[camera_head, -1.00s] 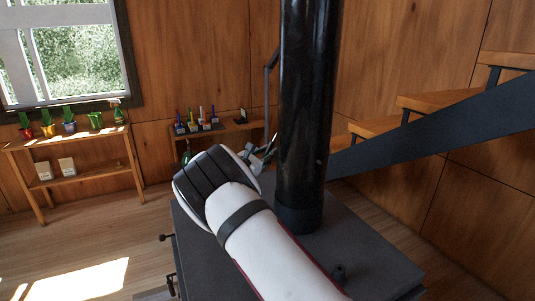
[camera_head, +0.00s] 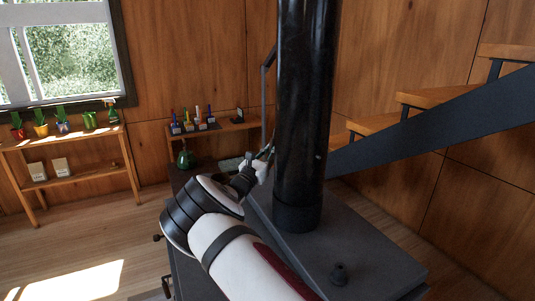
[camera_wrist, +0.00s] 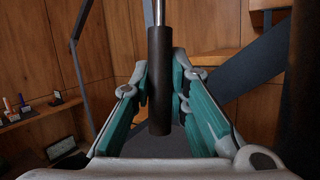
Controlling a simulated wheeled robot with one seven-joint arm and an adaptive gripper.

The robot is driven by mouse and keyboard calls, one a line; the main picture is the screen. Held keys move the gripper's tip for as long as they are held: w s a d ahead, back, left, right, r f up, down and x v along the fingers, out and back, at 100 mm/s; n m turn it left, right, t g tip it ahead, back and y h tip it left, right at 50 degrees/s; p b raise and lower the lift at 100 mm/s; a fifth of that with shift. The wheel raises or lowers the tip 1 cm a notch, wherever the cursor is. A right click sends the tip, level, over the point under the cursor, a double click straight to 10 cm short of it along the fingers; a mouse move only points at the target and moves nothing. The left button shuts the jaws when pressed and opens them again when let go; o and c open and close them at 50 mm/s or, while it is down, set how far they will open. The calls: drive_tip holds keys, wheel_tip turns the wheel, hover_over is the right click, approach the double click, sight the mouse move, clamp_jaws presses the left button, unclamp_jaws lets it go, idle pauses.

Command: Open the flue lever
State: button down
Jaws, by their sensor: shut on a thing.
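The black flue pipe (camera_head: 305,110) rises from the stove top (camera_head: 375,262) in the head view. In the wrist view, the flue lever's dark cylindrical grip (camera_wrist: 159,80) hangs upright between the two teal-padded fingers, with a thin metal rod above it. My gripper (camera_wrist: 160,95) is shut on this grip, a pad on each side. In the head view my gripper (camera_head: 262,165) is just left of the pipe, and I cannot make out the lever there. The pipe also shows dark at the right edge of the wrist view (camera_wrist: 306,90).
A low shelf (camera_head: 228,129) with several small coloured items stands behind, by a green flask (camera_head: 186,155). A plant bench (camera_head: 75,174) is under the window at left. Stairs with a dark stringer (camera_head: 420,125) rise at right.

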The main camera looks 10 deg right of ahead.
drive_tip(key=shift+w+d+f+n+t+h+b, duration=0.15)
drive_tip(key=shift+d+n+t+b, duration=0.1)
drive_tip(key=shift+d+n+t, duration=0.2)
drive_tip(key=shift+w+d+n+t+h+b, duration=0.15)
drive_tip(key=shift+d+n+t+b, duration=0.15)
drive_tip(key=shift+t, duration=0.25)
drive_tip(key=shift+s, duration=0.15)
drive_tip(key=c, duration=1.5)
unclamp_jaws()
drive_tip(key=shift+c, duration=0.2)
drive_tip(key=shift+a, duration=0.1)
drive_tip(key=v, duration=1.2)
